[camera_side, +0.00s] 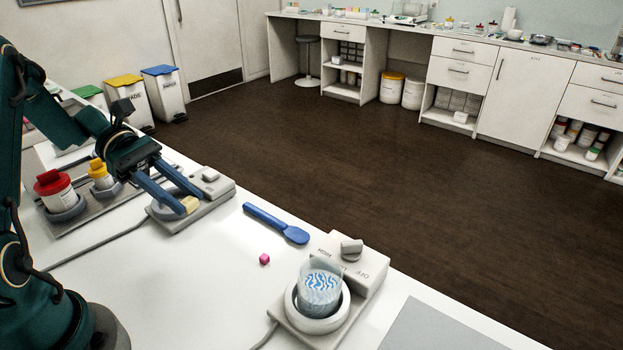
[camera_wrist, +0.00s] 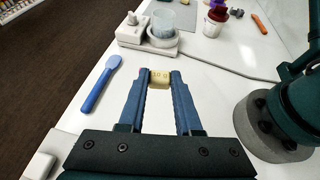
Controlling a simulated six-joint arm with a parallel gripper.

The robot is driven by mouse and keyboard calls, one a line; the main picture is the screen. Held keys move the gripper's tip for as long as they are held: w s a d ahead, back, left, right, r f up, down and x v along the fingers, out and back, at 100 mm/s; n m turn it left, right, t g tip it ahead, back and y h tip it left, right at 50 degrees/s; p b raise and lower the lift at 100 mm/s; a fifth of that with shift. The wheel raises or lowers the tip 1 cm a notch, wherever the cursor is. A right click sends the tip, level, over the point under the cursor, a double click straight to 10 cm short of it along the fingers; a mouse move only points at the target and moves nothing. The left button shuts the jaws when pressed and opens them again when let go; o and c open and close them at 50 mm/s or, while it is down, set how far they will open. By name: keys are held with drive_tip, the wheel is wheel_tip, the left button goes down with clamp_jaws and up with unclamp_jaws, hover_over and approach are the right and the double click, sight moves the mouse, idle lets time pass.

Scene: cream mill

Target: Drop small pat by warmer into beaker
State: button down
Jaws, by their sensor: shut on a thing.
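My gripper (camera_side: 184,205) is shut on a small pale yellow pat (camera_side: 190,204), held above or over a grey device at the left of the bench. In the wrist view the pat (camera_wrist: 159,79) sits between the blue fingertips of my gripper (camera_wrist: 160,80) and bears a marking like "10 g". A clear beaker (camera_side: 320,293) with blue wavy marks stands upright on the round plate of the warmer (camera_side: 359,278), well right of my gripper. The beaker (camera_wrist: 163,22) and warmer (camera_wrist: 130,36) show ahead of the fingertips in the wrist view.
A blue spatula (camera_side: 277,223) and a small pink cube (camera_side: 264,259) lie between the grey device (camera_side: 220,187) and the warmer. A red-capped jar (camera_side: 57,190) and a yellow-capped jar (camera_side: 102,175) stand at the left. A grey mat (camera_side: 440,328) lies right of the warmer.

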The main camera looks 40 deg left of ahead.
drive_tip(key=w+d, duration=0.4)
wheel_tip(320, 180, up, 4)
drive_tip(key=m+g, duration=0.2)
hover_over(318, 263)
drive_tip(key=s+d, duration=0.2)
drive_tip(key=s, duration=0.1)
drive_tip(key=shift+w+a+f, duration=0.1)
drive_tip(key=shift+w+f, duration=0.05)
drive_tip(key=shift+f, duration=1.2)
drive_tip(key=shift+w+a+f, duration=0.1)
drive_tip(key=shift+w+f, duration=0.05)
drive_tip(key=shift+f, duration=1.2)
drive_tip(key=c, duration=0.5)
unclamp_jaws()
